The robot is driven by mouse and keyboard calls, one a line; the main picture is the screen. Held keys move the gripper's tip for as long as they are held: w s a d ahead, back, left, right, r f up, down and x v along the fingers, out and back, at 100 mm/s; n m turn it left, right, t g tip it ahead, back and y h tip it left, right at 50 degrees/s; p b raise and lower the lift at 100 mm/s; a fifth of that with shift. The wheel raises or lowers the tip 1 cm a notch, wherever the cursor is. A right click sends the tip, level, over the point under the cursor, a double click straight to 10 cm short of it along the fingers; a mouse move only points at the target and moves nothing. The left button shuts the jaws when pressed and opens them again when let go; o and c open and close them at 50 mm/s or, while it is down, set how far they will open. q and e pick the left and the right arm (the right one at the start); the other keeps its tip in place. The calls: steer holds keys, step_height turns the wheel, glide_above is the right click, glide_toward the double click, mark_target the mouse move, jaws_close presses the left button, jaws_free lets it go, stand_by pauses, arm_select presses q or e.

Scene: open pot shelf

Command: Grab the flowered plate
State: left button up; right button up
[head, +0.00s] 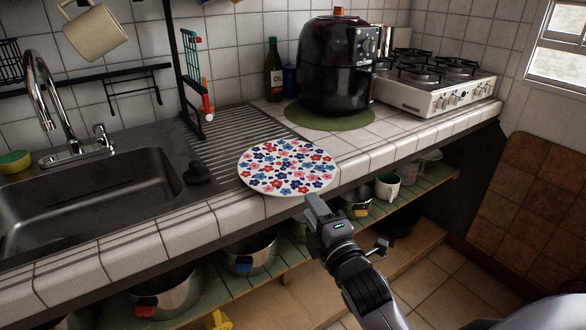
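The flowered plate (287,167) is round and white with red, pink and blue flowers. It lies on the counter, over the right end of the ribbed drainboard (222,145), with its near rim close to the counter's front edge. My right gripper (314,203) is just in front of the plate's near right rim, at the counter's front edge. I cannot tell whether its fingers touch the rim, or whether they are open or shut. My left gripper is not in view.
A sink (90,195) with a faucet (45,95) is at left. A black air fryer (338,65) on a green mat (328,118), a dark bottle (273,70) and a stove (435,85) stand behind. Pots (165,292) and a cup (387,186) sit on the shelf below.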

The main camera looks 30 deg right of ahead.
mark_target(301, 190)
steer(key=shift+w+d+r, duration=0.1)
steer(key=shift+w+d, duration=0.05)
steer(key=shift+w, duration=1)
steer(key=shift+w+d+r, duration=0.1)
steer(key=shift+w+d, duration=0.05)
steer(key=shift+w, duration=1)
steer(key=shift+w+d, duration=0.15)
steer(key=shift+w, duration=1)
jaws_close()
steer(key=shift+r, duration=0.15)
